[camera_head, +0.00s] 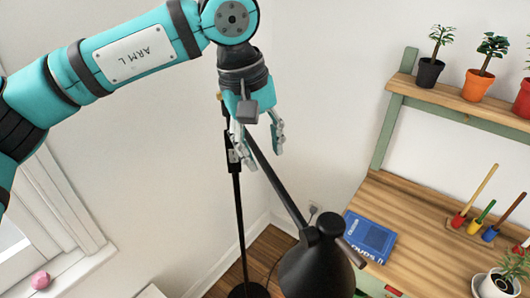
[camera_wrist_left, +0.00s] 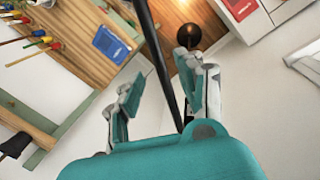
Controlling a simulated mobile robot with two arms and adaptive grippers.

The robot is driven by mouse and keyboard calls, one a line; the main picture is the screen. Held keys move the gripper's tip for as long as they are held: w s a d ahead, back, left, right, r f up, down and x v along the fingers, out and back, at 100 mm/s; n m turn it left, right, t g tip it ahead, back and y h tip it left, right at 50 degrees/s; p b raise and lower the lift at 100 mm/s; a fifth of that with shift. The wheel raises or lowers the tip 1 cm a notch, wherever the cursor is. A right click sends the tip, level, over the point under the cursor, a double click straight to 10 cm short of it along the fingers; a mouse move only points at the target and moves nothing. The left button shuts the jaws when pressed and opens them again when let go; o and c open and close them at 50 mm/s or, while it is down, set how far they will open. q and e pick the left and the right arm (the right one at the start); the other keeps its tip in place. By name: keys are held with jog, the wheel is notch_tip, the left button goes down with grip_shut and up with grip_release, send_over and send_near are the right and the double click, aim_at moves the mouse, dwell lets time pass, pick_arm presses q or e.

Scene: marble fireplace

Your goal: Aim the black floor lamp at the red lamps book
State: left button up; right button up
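The black floor lamp has an upright pole (camera_head: 239,235), a slanting arm (camera_head: 285,195) and a black shade (camera_head: 318,270) at the lower middle of the head view. The arm slopes down right to the shade. My left gripper (camera_head: 263,152) is open at the arm's upper end, fingers apart. In the left wrist view, a black lamp rod (camera_wrist_left: 160,55) runs between the fingers of my left gripper (camera_wrist_left: 165,95); contact cannot be told. A red-and-white item (camera_wrist_left: 240,10) is cut by the top edge; I cannot tell whether it is the red lamps book. My right gripper is out of view.
A wooden desk (camera_head: 440,245) stands at right with a blue book (camera_head: 370,237), colored-handled tools (camera_head: 479,213) and a potted plant (camera_head: 497,284). A shelf (camera_head: 455,100) above holds several small pots. A window (camera_head: 45,225) is at left. The wall between is clear.

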aim_at(266, 165)
pick_arm(q)
jog(key=shift+w+d+f, duration=0.1)
jog(key=shift+d+f, duration=0.05)
jog(key=shift+f, duration=0.65)
jog(key=shift+d+f, duration=0.15)
jog(key=shift+f, duration=0.6)
jog(key=shift+c, duration=0.2)
grip_shut()
